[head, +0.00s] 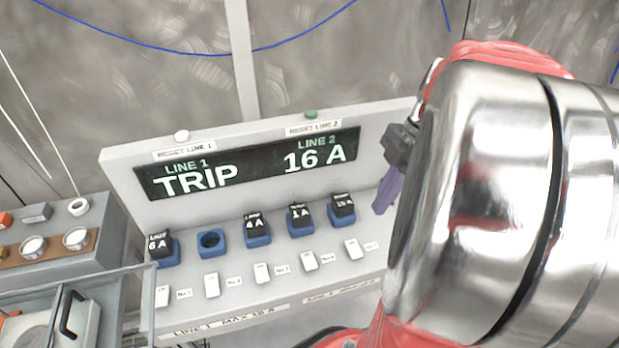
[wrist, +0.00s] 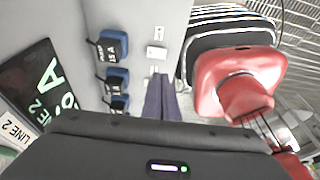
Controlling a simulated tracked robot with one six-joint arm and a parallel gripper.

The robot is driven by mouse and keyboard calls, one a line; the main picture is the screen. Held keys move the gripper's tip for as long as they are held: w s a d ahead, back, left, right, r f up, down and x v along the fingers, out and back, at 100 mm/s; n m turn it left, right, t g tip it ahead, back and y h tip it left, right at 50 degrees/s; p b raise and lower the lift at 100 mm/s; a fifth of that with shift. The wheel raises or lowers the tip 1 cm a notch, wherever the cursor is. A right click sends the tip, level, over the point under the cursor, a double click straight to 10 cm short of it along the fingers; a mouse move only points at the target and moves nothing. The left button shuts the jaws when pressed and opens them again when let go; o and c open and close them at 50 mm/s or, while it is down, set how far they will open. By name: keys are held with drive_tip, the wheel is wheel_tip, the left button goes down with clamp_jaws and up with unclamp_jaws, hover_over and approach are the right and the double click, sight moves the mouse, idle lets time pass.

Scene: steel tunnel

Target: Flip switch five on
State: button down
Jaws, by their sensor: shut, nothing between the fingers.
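Switch five (head: 353,249) is the rightmost white rocker in the row on the grey panel. It also shows in the wrist view (wrist: 157,52), just beyond my fingertips. I cannot tell which way it is tipped. My gripper (head: 382,208) is shut and empty, with its purple fingers in front of the panel's right part, above the switch row. In the wrist view the gripper (wrist: 160,80) points towards switch five, and a gap seems to remain. The fingers hide part of the switch row there.
The display (head: 250,163) reads LINE 1 TRIP and LINE 2 16 A. Blue sockets hold black blocks, except the empty second socket (head: 211,241). A white reset button (head: 181,136) and a green one (head: 311,114) sit on top. A grey box (head: 75,245) stands left.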

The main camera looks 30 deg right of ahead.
drive_tip(key=shift+f, duration=0.15)
approach(356, 252)
drive_tip(key=x, duration=0.5)
drive_tip(key=shift+a+f, duration=0.2)
drive_tip(key=shift+f, duration=0.4)
